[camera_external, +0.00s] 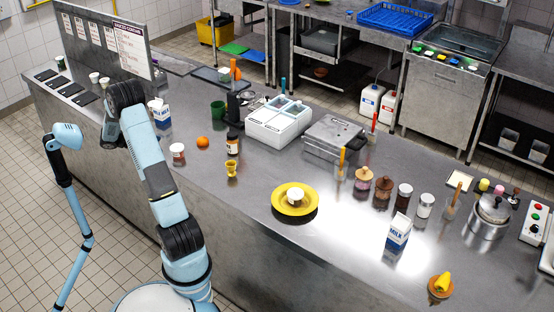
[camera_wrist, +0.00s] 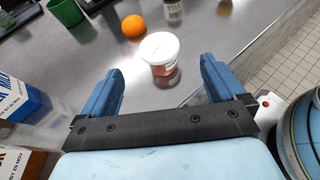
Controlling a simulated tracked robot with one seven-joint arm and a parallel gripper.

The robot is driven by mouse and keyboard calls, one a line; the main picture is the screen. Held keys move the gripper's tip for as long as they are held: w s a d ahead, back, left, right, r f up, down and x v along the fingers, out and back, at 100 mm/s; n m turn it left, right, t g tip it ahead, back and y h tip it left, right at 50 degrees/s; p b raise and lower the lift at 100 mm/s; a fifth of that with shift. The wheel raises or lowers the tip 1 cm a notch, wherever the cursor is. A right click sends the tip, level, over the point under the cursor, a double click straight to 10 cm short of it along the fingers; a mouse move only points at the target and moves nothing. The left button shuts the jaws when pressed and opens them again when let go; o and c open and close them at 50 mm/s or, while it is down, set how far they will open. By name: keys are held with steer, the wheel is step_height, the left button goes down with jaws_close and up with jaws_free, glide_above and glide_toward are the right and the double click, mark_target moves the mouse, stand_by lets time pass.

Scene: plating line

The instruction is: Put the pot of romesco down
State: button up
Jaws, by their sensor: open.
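The pot of romesco (camera_external: 178,152) is a small tub with a white lid and red contents. In the external view my fingers are hidden behind my own arm.
An orange (camera_wrist: 134,26) lies beyond the pot, with a green cup (camera_wrist: 66,11) farther left. The counter's front edge is near.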

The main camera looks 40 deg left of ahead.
steer(key=w+d+r+m+g, duration=0.2)
steer(key=d+r+m+g, duration=0.15)
steer(key=d, duration=0.55)
steer(key=w+d+r+m+g, duration=0.25)
steer(key=d+r+m, duration=0.25)
steer(key=d, duration=0.5)
steer(key=w+d+r+m+g, duration=0.2)
steer(key=w+d+r+m, duration=0.15)
steer(key=d, duration=0.55)
steer(key=s+d+r+m+t+y, duration=0.1)
steer(key=s+d+r+m+y, duration=0.2)
steer(key=s+d+m, duration=0.4)
steer(key=s+d+r+m+t+y, duration=0.1)
steer(key=s+d+r+m+y, duration=0.2)
steer(key=s+d+m, duration=0.4)
steer(key=shift+s+d+r+m+y, duration=0.25)
steer(key=shift+d+m+y, duration=0.85)
steer(key=shift+d, duration=2.7)
steer(key=shift+m+h, duration=0.4)
